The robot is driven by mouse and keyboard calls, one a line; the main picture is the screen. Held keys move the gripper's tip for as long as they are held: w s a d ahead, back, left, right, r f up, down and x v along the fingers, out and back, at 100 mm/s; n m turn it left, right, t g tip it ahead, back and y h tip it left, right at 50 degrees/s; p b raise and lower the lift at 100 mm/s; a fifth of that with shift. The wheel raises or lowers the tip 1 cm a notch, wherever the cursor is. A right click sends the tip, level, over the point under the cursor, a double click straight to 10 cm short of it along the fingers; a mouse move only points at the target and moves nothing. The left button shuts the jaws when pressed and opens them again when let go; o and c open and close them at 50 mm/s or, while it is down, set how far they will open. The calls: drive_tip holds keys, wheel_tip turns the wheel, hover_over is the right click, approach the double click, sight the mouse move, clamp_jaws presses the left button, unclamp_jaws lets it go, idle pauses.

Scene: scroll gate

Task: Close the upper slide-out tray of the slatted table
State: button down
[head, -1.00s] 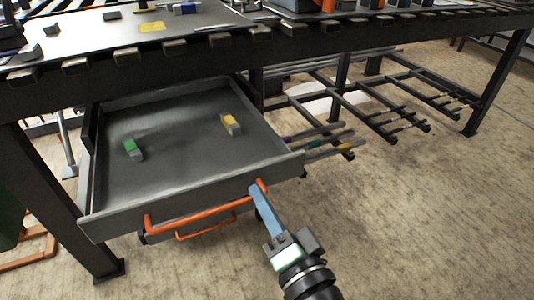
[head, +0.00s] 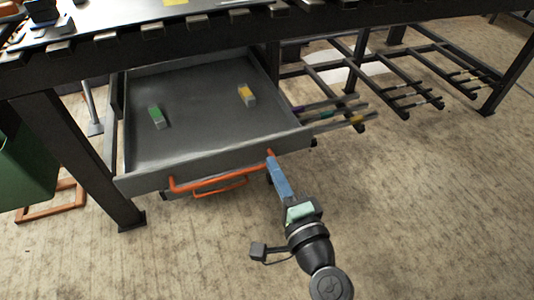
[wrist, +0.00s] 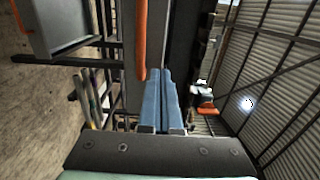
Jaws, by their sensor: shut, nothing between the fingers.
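The upper slide-out tray (head: 200,118) of the slatted table (head: 190,35) is pulled out in the head view. It is a grey open box holding a green block (head: 157,117) and a yellow block (head: 247,95). An orange bar handle (head: 222,181) runs along its front. My gripper (head: 272,163) is shut and empty, its blue fingers at the right end of this handle; I cannot tell whether they touch. In the wrist view the shut fingers (wrist: 160,85) point at the tray front beside the orange handle (wrist: 141,40).
A second orange handle (head: 220,188) shows just below the upper one. Coloured-tipped rods (head: 335,115) stick out right of the tray. A table leg (head: 85,155) and a green bin (head: 25,158) stand at left. The floor (head: 420,220) in front is clear.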

sight(262, 144)
drive_tip(key=shift+b+x, duration=0.3)
drive_tip(key=shift+x, duration=1.9)
drive_tip(key=shift+w, duration=0.1)
